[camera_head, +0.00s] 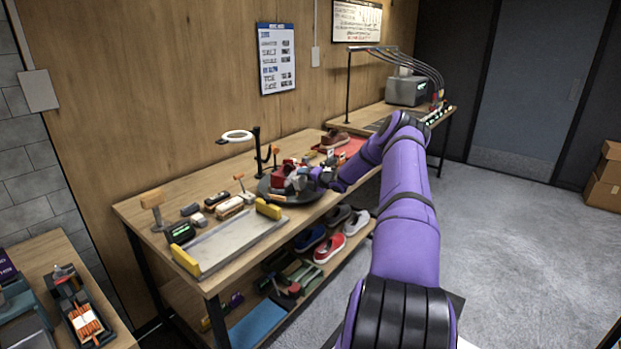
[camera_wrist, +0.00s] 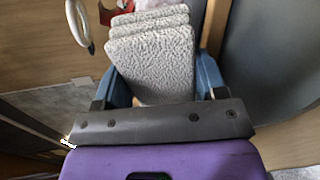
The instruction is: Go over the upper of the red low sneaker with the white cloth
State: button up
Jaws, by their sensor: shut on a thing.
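My gripper (camera_head: 316,175) is at the dark round stand on the workbench, at the end of my purple arm. In the wrist view its blue fingers (camera_wrist: 162,78) are shut on the white cloth (camera_wrist: 150,62), a folded, textured pad that hides most of what lies beyond. The red sneaker (camera_head: 284,173) appears on the round stand (camera_head: 273,196), partly hidden by the cloth and gripper. A bit of red and white shows past the cloth in the wrist view (camera_wrist: 112,5). I cannot tell whether the cloth touches the upper.
A ring lamp (camera_head: 234,137) stands behind the stand. Brushes and a grey tray (camera_head: 232,240) with yellow ends are to the left. Another red shoe (camera_head: 330,247) and other shoes are on the lower shelf.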

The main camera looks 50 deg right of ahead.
aim_at(299, 182)
jog(key=shift+w+a+r, duration=0.25)
jog(key=shift+w+a, duration=0.1)
jog(key=shift+a, duration=0.2)
jog(key=shift+s+a+f, duration=0.1)
jog(key=shift+s+a, duration=0.2)
jog(key=shift+a, duration=0.55)
jog(key=shift+s+a+f, duration=0.1)
jog(key=shift+s+a, duration=0.15)
jog(key=shift+a, duration=0.55)
jog(key=shift+w, duration=0.1)
